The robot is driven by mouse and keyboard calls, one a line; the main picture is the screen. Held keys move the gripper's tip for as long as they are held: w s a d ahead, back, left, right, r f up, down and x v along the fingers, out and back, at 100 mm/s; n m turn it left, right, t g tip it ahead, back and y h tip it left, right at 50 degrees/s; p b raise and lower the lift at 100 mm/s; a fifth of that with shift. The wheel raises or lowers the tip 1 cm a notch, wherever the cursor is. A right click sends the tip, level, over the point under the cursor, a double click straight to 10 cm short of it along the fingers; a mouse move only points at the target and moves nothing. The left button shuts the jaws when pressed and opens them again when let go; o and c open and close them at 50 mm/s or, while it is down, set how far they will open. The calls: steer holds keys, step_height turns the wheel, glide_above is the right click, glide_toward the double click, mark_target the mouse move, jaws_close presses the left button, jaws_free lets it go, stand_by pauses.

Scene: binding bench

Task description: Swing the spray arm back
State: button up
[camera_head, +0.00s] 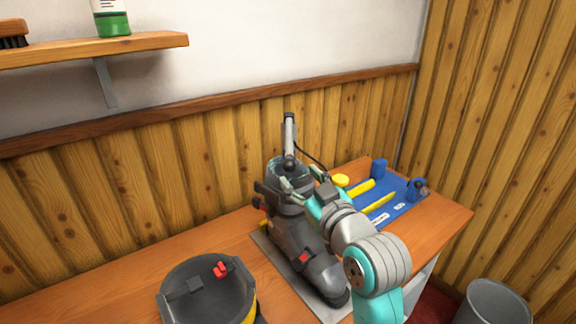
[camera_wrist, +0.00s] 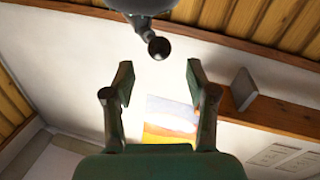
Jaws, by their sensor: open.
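A slim grey arm with a dark upper end (camera_head: 289,128) stands upright over the grey ski boot (camera_head: 291,240) on the bench; I take it for the spray arm. In the wrist view, a grey piece ending in a dark ball knob (camera_wrist: 159,47) hangs at the top; it looks like part of the same arm. My gripper (camera_wrist: 159,82) is open and empty, its two fingers spread on either side below the knob. No contact shows. In the head view, my gripper (camera_head: 303,181) is at the boot's top, partly hidden by my arm.
The boot stands on a grey plate (camera_head: 268,243). A blue mat (camera_head: 405,201) with yellow-handled tools lies to the right. A round dark container (camera_head: 207,296) is at front left. A wooden shelf (camera_head: 150,42) hangs on the left wall. A grey bin (camera_head: 495,304) stands lower right.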

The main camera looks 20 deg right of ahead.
mark_target(292, 169)
steer(key=w, duration=0.6)
steer(key=shift+w+a, duration=0.25)
steer(key=shift+a, duration=0.1)
jaws_close()
